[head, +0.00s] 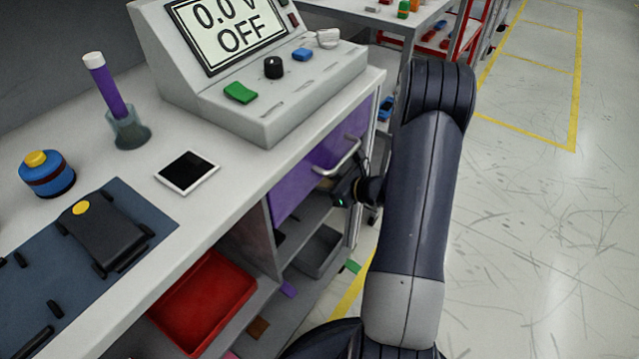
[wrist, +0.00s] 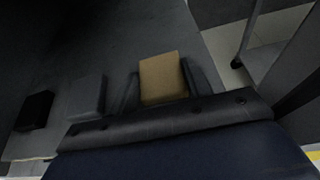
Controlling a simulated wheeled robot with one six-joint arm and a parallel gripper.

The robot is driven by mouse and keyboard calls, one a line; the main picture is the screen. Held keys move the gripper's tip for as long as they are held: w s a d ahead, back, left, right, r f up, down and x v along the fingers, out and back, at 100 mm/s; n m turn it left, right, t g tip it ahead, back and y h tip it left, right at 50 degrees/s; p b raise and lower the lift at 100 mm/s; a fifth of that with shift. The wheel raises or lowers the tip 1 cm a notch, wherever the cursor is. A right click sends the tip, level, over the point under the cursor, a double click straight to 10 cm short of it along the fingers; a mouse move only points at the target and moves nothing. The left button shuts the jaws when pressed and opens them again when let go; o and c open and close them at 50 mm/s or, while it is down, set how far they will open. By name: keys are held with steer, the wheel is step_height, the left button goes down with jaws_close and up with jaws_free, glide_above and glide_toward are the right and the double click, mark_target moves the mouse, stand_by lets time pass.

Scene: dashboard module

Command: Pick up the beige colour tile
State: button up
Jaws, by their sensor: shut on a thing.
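The beige colour tile (wrist: 160,78) is in the wrist view, between the two dark fingers of my gripper (wrist: 163,84). My gripper is shut on it. Whether the tile touches the dark surface around it cannot be told. In the head view my gripper (head: 345,193) is at the cabinet's open side, below the purple drawer (head: 325,160); its fingers and the beige tile are hidden there. A grey tile (wrist: 88,92) and a black tile (wrist: 35,110) lie to the left in the wrist view.
A red tray (head: 205,302) and a grey bin (head: 320,250) sit in the cabinet below the worktop. Green (head: 353,266), purple (head: 288,289) and brown (head: 258,328) tiles lie low down. The drawer handle (head: 340,157) juts out just above my gripper. Open floor lies right.

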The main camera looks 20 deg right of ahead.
steer(key=c, duration=0.4)
steer(key=shift+r, duration=0.1)
